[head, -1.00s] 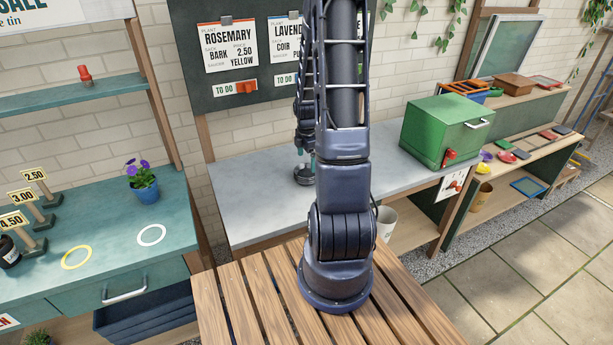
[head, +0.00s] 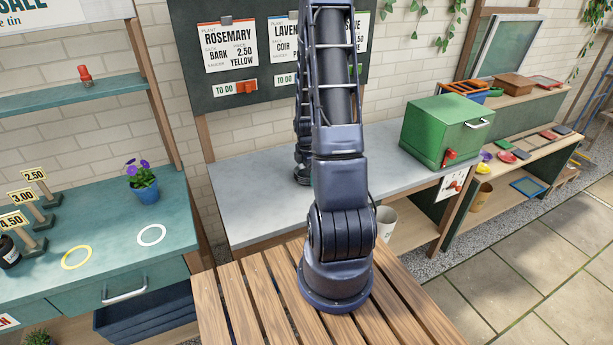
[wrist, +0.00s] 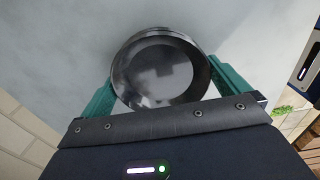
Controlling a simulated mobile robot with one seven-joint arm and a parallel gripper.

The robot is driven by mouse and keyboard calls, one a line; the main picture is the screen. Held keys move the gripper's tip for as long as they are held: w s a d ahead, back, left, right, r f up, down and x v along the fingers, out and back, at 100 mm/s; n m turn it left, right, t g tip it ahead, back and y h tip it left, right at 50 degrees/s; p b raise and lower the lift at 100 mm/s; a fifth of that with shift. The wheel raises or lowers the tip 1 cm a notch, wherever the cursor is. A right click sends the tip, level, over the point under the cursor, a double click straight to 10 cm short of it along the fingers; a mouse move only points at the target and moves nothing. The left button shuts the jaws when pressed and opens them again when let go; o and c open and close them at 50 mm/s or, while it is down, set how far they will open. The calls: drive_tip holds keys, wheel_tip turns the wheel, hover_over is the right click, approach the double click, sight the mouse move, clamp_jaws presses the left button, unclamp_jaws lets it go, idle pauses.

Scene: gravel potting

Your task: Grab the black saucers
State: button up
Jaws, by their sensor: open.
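The black saucers (wrist: 158,78) show in the wrist view as a round, shallow, dark dish with more than one rim line, like a nested stack. How many there are I cannot tell. They stand on the grey worktop. My gripper (wrist: 161,84) is open, with one green finger on each side of the saucers. The fingers look very close to the rim; whether they touch it is unclear. In the head view my arm hides most of the gripper, and only a dark part shows low over the worktop.
The grey worktop (head: 243,205) is clear to the left. A green box (head: 440,128) with a handle stands at its right end. A teal bench (head: 110,225) with yellow and white rings is at left. A chalkboard with order cards (head: 232,48) hangs behind.

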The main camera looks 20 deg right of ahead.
drive_tip(key=c, duration=1.1)
drive_tip(key=shift+o, duration=0.2)
drive_tip(key=shift+r, duration=0.1)
